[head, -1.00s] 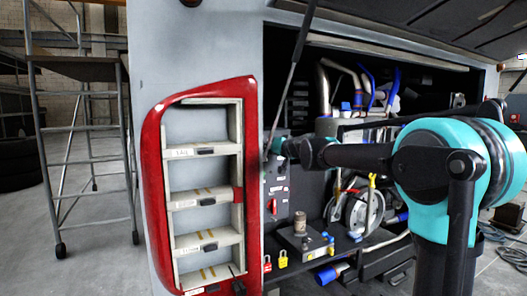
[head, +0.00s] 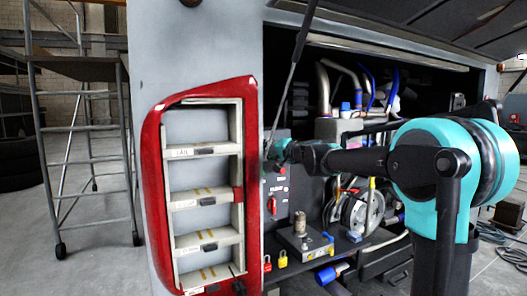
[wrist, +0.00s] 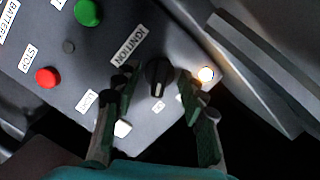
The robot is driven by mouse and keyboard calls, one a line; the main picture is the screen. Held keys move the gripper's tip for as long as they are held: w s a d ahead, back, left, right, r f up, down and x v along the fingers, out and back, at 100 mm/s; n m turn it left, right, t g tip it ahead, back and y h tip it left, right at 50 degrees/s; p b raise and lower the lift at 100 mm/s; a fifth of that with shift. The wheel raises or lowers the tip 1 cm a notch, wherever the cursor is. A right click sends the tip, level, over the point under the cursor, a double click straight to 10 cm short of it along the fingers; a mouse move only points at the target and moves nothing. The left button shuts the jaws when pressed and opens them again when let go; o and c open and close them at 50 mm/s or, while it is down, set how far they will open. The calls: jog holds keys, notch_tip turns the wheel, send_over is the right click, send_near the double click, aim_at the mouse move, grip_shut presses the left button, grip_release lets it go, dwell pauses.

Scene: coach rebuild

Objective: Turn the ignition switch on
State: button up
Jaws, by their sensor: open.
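The ignition switch (wrist: 158,76) is a black rotary knob with a pale pointer line, below the IGNITION label (wrist: 130,46) on a grey control panel (wrist: 65,75) in the wrist view. My gripper (wrist: 158,90) is open, with one finger on each side of the knob and a visible gap on both sides. A small lamp (wrist: 205,74) right of the knob glows warm white. In the head view my gripper (head: 274,152) is at the upper part of the panel (head: 279,190) and hides the switch there.
A green button (wrist: 88,12) and a red STOP button (wrist: 47,77) are left of the switch. The red-framed rack (head: 251,150) stands left of the panel. A thin strut (head: 294,75) passes close to my gripper. Padlocks (head: 282,259) hang below.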

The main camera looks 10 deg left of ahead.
jog(key=s+a+f+v, duration=0.1)
jog(key=v, duration=0.7)
jog(key=shift+s+d, duration=0.25)
jog(key=shift+s, duration=0.15)
dwell(0.4)
jog(key=v, duration=1.2)
jog(key=s+d+f+n+g+h, duration=0.15)
jog(key=s+f, duration=0.25)
jog(key=f, duration=0.6)
jog(key=s+d+f+n+g+h, duration=0.15)
jog(key=s+f, duration=0.25)
jog(key=f, duration=0.6)
jog(key=s+d+f+g+h, duration=0.2)
jog(key=s+f, duration=0.2)
jog(key=f, duration=0.6)
jog(key=s+d+f+g+h, duration=0.2)
jog(key=s+d+f+h, duration=0.4)
jog(key=s+d+f, duration=0.7)
notch_tip(320, 180, down, 3)
jog(key=shift+s+r+g+h, duration=0.1)
jog(key=shift+s+g+h, duration=0.2)
jog(key=shift+s+g, duration=0.15)
